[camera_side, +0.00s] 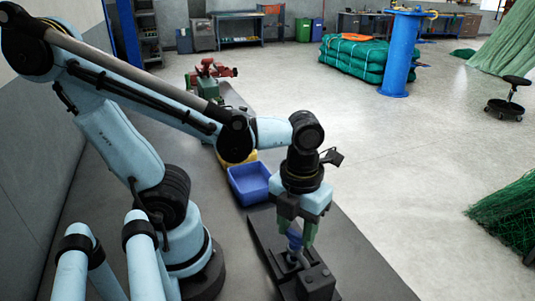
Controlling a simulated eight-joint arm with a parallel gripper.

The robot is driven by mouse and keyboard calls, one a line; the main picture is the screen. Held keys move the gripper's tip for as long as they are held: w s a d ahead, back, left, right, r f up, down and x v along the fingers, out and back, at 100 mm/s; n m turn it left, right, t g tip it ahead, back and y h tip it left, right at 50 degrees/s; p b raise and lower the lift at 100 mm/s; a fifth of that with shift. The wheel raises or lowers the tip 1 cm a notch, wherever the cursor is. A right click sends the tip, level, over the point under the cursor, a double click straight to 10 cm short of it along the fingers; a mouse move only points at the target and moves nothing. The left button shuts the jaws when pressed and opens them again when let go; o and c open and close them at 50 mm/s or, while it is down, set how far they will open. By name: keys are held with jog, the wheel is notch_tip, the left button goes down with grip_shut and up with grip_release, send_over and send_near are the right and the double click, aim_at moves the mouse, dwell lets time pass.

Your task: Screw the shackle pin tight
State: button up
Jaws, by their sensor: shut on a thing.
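My gripper (297,240) points down over a dark fixture (317,281) on the bench. Its two green fingers are shut on a small blue part, which looks like the shackle pin (294,241). The pin stands roughly upright between the fingers, above the fixture. The shackle itself is too small and too dark to make out, and I cannot tell how far the pin is in its thread.
A blue bin (250,183) stands on the grey bench (365,265) behind my gripper, with a yellow bin (240,157) beyond it. A red and green vise (208,78) is at the bench's far end. Green netting (508,213) lies on the floor at right.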

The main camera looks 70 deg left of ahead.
aim_at(296, 233)
jog(key=m, duration=0.6)
dwell(0.7)
jog(key=o, duration=1.1)
jog(key=shift+c, duration=0.2)
jog(key=shift+r, duration=0.15)
notch_tip(296, 233, up, 12)
